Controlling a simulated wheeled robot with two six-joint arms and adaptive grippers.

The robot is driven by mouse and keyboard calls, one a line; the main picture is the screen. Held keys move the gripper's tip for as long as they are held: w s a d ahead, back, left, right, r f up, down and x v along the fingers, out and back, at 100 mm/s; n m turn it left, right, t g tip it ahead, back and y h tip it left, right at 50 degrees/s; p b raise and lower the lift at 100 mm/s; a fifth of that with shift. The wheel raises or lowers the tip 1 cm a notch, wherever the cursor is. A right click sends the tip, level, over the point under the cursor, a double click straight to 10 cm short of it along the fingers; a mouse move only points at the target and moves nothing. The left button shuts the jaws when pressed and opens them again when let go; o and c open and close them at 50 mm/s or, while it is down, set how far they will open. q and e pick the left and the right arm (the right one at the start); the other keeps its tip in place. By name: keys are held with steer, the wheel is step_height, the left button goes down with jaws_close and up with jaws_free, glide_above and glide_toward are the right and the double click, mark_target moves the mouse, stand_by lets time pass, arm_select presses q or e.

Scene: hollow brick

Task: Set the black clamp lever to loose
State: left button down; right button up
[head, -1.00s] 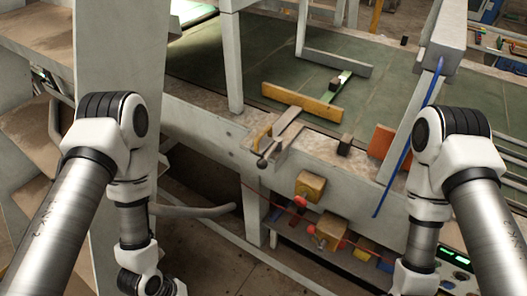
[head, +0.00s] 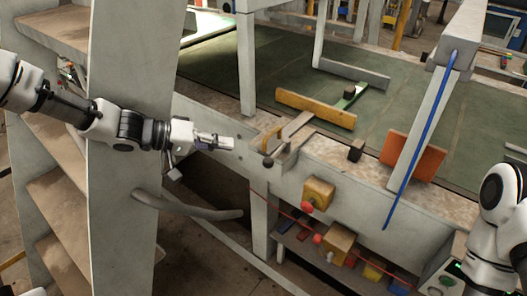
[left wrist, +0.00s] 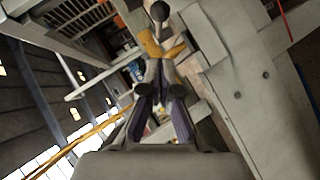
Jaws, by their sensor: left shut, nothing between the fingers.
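A clamp (head: 290,137) sits at the front edge of the bench, with a grey bar running back from it. The black ball end of its lever (head: 267,162) hangs at the front face, and a black ball also shows at the top of the left wrist view (left wrist: 159,11). My left gripper (head: 231,143) is shut and empty, left of the lever and apart from it, pointing right towards it. The closed fingers also show in the left wrist view (left wrist: 160,66). My right arm is at the right edge, but its gripper is out of view.
A yellow bar (head: 315,108) lies behind the clamp. A small black block (head: 356,150) and an orange plate (head: 412,158) stand to its right. Yellow boxes with red knobs (head: 318,193) are below the edge. A grey upright (head: 130,190) stands behind my left arm.

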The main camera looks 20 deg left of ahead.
mark_target(263, 151)
arm_select(q)
steer(key=b+x, duration=0.1)
steer(key=x, duration=0.9)
steer(key=shift+s+d, duration=0.15)
steer(key=shift+d, duration=0.1)
